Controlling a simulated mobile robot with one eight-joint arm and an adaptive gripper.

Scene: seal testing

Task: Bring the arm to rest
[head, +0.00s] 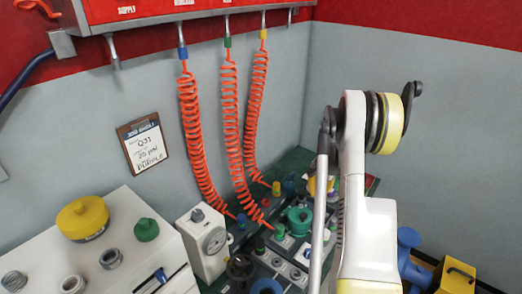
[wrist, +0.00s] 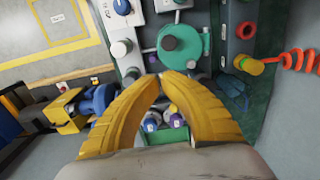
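My gripper (wrist: 161,77) shows in the wrist view as two curved yellow fingers. Their tips come together, with nothing seen held at them. Beyond the fingers is the green bench panel with a round teal fitting (wrist: 185,46) and several knobs; the fingers hide part of it. Blue and purple caps (wrist: 163,121) show through the gap between the fingers, apparently farther off. In the head view my white arm stands raised on the right, in front of the bench. It covers the panel's right part, and I cannot make out the gripper clearly there.
Orange coiled hoses (head: 231,130) hang from a red rack onto the bench. A gauge box (head: 206,243) and a white block with a yellow cap (head: 83,218) stand left. A clipboard (head: 142,143) is on the wall. A blue and yellow device (head: 457,277) sits right. The right wall area is clear.

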